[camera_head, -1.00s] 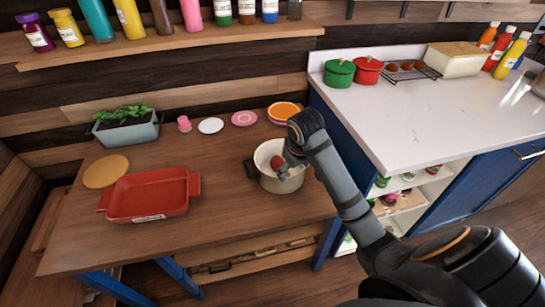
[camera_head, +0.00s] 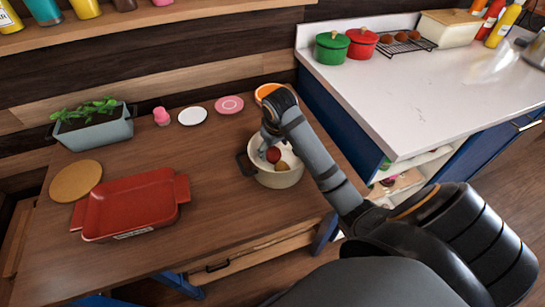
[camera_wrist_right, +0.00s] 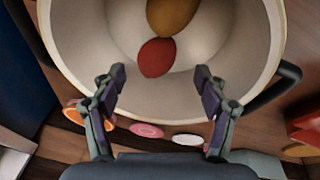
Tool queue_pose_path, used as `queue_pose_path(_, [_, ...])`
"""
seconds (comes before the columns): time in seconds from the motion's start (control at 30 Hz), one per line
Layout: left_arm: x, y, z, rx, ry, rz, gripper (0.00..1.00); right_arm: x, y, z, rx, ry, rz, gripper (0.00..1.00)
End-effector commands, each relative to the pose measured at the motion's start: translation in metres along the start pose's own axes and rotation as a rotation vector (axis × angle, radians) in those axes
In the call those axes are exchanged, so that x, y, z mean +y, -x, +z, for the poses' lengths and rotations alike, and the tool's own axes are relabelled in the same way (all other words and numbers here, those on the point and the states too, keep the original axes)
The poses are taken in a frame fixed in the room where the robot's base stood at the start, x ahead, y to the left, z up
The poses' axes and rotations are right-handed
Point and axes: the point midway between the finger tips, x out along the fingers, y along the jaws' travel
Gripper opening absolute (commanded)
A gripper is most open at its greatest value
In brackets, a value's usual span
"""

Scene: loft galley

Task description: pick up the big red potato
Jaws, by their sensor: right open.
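A cream pot (camera_head: 277,180) with dark handles stands on the wooden table. It holds a red potato (camera_head: 273,155) and a yellow-brown potato (camera_head: 282,166). In the wrist view the red potato (camera_wrist_right: 157,57) lies on the pot floor, against the yellow-brown potato (camera_wrist_right: 170,15), which is cut by the top edge. My right gripper (camera_wrist_right: 160,80) is open and empty at the pot's opening, its fingers spread wider than the red potato, which shows just beyond the tips. In the head view my right gripper (camera_head: 266,148) is partly hidden by its own wrist. My left gripper is out of view.
A red baking dish (camera_head: 133,203) and a round wooden board (camera_head: 75,181) are on the table's left. A planter (camera_head: 95,130), a pink item (camera_head: 161,116) and small plates (camera_head: 192,116) line the back. The table between dish and pot is clear. A white counter (camera_head: 400,100) stands right.

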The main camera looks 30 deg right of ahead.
Motion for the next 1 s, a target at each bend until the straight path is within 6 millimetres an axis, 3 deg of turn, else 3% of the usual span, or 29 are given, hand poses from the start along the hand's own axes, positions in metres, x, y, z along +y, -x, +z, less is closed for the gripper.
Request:
queue_pose_path(0.1, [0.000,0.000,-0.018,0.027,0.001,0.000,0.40,0.001,-0.005,-0.001,-0.001,-0.001,0.000,0.73])
queue_pose_path(0.2, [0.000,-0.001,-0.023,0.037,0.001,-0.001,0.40,0.002,-0.022,-0.005,-0.003,-0.001,-0.001,0.73])
queue_pose_path(0.4, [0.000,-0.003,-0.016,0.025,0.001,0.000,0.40,0.004,-0.049,-0.008,-0.001,-0.001,0.000,0.73])
queue_pose_path(0.67, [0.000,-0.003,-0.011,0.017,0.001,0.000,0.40,0.004,-0.051,-0.008,0.000,0.000,0.001,0.72])
queue_pose_path(1.0, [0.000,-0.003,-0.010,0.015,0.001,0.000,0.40,0.004,-0.051,-0.008,0.000,0.000,0.001,0.26])
